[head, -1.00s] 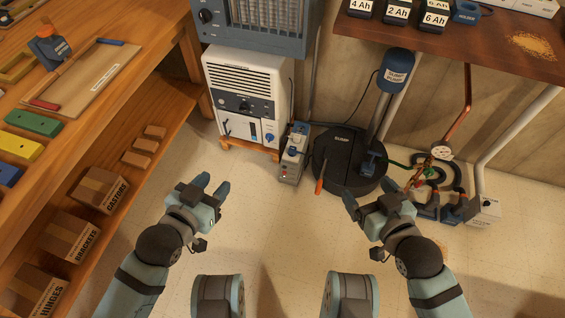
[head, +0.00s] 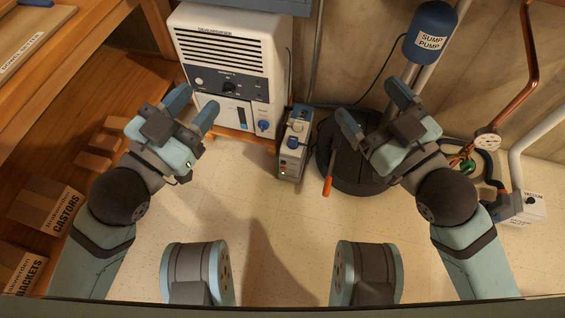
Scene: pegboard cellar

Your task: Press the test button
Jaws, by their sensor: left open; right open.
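No button labelled "test" can be read. A small grey box (head: 294,146) with blue parts on top and a small red spot (head: 283,169) low on its front stands on the floor between the dehumidifier and the sump; I cannot tell whether the spot is a button. The white dehumidifier (head: 229,58) has a dark knob (head: 229,88) and a blue knob (head: 263,126). My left gripper (head: 193,106) is open and empty, in front of the dehumidifier's lower left. My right gripper (head: 371,104) is open and empty, over the black sump lid, which it partly hides.
The black sump lid (head: 345,170) has an orange-handled tool (head: 328,173) at its edge. The blue sump pump (head: 430,32) stands behind. A copper pipe (head: 532,70) and a white box (head: 519,207) are at right. Shelves with cartons (head: 47,207) line the left. The middle floor is clear.

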